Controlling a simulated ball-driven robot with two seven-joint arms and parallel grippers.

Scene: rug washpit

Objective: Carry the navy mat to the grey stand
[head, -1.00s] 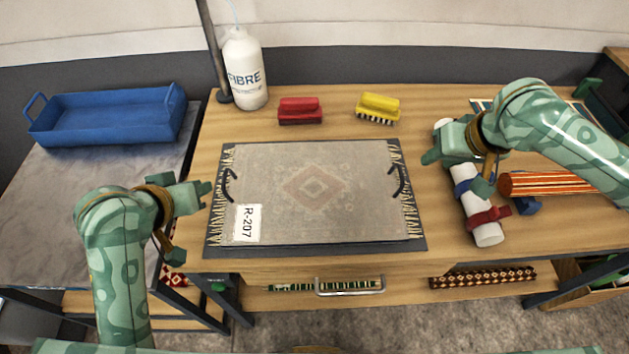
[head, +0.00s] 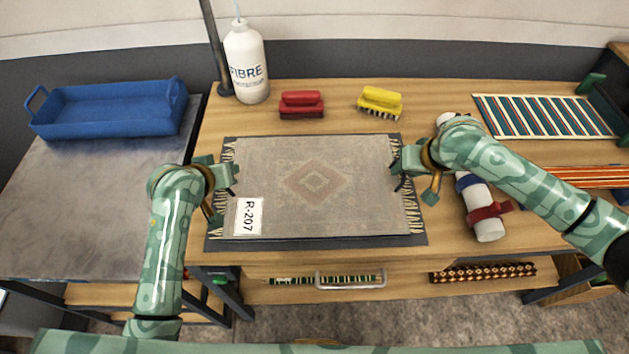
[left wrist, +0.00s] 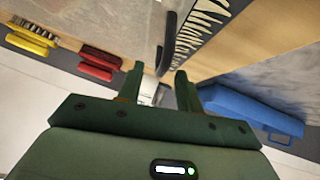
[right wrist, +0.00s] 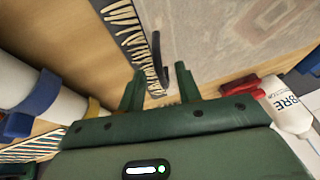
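The navy mat (head: 214,243) lies flat on the wooden bench, showing as a dark border under a faded fringed rug (head: 270,160) tagged R-207. It has a dark loop handle at each side; one shows in the left wrist view (left wrist: 169,28), one in the right wrist view (right wrist: 157,48). My left gripper (head: 232,175) is open at the left handle, which lies just beyond and between its fingertips. My right gripper (head: 396,166) is open at the right handle, likewise between its fingertips. The grey stand (head: 80,215) is the grey-topped table left of the bench.
A blue tray (head: 110,126) occupies the stand's back; its front is clear. Behind the mat are a white FIBRE bottle (head: 246,65), a red brush (head: 302,104) and a yellow brush (head: 380,102). A strapped white roll (head: 483,210) lies right of the mat, near my right arm.

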